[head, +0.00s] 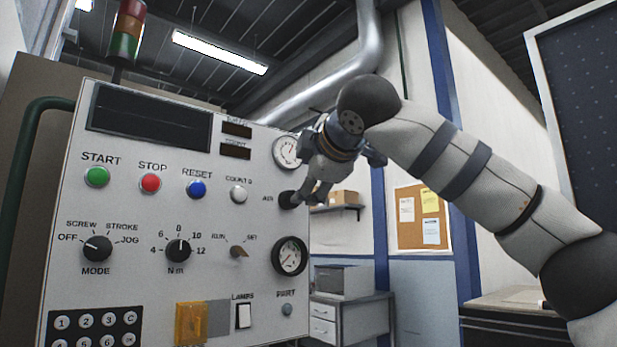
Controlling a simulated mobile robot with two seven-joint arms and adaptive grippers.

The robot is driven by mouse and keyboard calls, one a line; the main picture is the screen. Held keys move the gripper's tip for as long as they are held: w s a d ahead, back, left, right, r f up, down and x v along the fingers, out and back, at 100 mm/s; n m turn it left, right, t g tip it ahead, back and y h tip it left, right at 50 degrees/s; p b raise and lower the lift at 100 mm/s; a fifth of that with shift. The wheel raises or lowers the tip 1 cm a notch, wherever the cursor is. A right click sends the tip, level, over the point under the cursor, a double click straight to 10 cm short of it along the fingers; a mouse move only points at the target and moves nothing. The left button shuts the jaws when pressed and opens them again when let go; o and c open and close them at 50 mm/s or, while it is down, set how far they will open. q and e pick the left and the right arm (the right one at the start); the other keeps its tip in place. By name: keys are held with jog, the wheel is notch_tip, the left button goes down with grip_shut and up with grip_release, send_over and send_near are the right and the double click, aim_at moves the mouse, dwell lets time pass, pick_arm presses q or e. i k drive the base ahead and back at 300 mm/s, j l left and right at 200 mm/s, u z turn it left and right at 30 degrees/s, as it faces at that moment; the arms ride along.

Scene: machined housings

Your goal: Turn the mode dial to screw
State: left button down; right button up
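The mode dial (96,249) is a round black knob at the lower left of the pale control panel (140,215). Its labels run OFF, SCREW, STROKE and JOG, and its white mark points left and slightly up, towards OFF. My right gripper (302,197) is at the panel's right edge, by the black AIR knob (287,200), far to the right of the mode dial. Its fingers point down and left; whether they touch the AIR knob or how far they are apart is unclear. My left gripper is not in view.
Green, red and blue buttons (196,189) sit above the dial. The Nm dial (179,250) and a RUN/SET switch (238,251) are to its right. A keypad (95,328) and yellow cover (190,323) lie below. Two gauges (290,256) line the right edge.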

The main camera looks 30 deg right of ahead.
aim_at(98, 248)
jog(key=k+j, duration=0.2)
jog(key=k, duration=0.3)
jog(key=k+j, duration=0.25)
jog(key=k, duration=0.2)
jog(key=k+j, duration=0.2)
jog(key=k, duration=0.3)
